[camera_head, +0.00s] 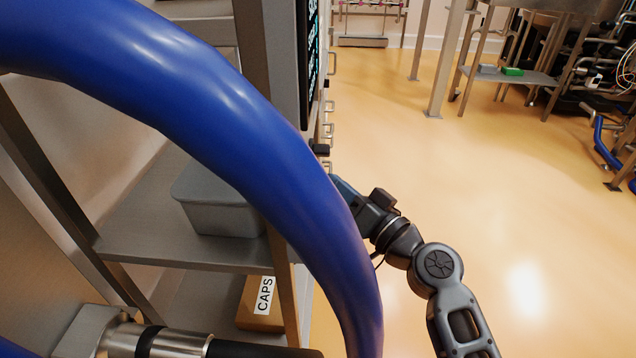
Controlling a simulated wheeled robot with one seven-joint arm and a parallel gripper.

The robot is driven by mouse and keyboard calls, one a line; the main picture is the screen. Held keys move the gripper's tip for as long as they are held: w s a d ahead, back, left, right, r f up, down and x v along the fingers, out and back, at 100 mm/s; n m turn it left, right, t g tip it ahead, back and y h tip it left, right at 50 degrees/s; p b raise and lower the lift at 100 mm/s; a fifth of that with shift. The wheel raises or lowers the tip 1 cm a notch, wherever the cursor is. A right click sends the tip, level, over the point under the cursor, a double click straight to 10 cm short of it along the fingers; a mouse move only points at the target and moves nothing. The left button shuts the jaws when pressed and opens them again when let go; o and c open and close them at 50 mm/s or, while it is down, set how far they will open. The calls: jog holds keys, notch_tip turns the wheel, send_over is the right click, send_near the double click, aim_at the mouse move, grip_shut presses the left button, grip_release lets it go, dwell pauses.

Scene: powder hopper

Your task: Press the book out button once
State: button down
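The book out button itself cannot be made out. A dark screen (309,55) with light text, seen very edge-on, is set in a grey metal housing (284,50) at the top centre. My arm reaches up from the lower right, and my gripper (347,192) is at its far end, just below and right of the screen. The gripper is largely hidden behind a thick blue hose, so its fingers do not show clearly. I cannot tell whether it touches anything.
The blue hose (215,105) arches across the near view. Open yellow floor (510,190) lies to the right. A metal table (520,77) stands at the back right.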

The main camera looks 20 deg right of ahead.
jog(key=shift+d, duration=0.1)
jog(key=shift+s+d+b, duration=0.35)
jog(key=shift+s+d, duration=0.05)
jog(key=shift+d, duration=0.5)
jog(key=shift+s+d+b, duration=0.35)
jog(key=shift+d+b, duration=0.05)
jog(key=shift+d, duration=0.5)
jog(key=shift+s+d+b, duration=0.35)
jog(key=shift+s+d, duration=0.05)
jog(key=shift+d, duration=0.5)
jog(key=s+f+m+g+h, duration=0.1)
jog(key=s+f+g+h, duration=0.15)
jog(key=s+f, duration=0.65)
jog(key=s+f+g+h, duration=0.1)
jog(key=s+f+h, duration=0.3)
jog(key=s, duration=0.9)
jog(key=s+a+r+n, duration=0.1)
jog(key=s+r, duration=0.3)
jog(key=s, duration=0.5)
jog(key=s+a+r+n, duration=0.1)
jog(key=s+r+n, duration=0.2)
jog(key=s, duration=0.7)
jog(key=shift+s+a+r+h, duration=0.3)
jog(key=shift+r+h, duration=0.15)
jog(key=shift+r, duration=0.3)
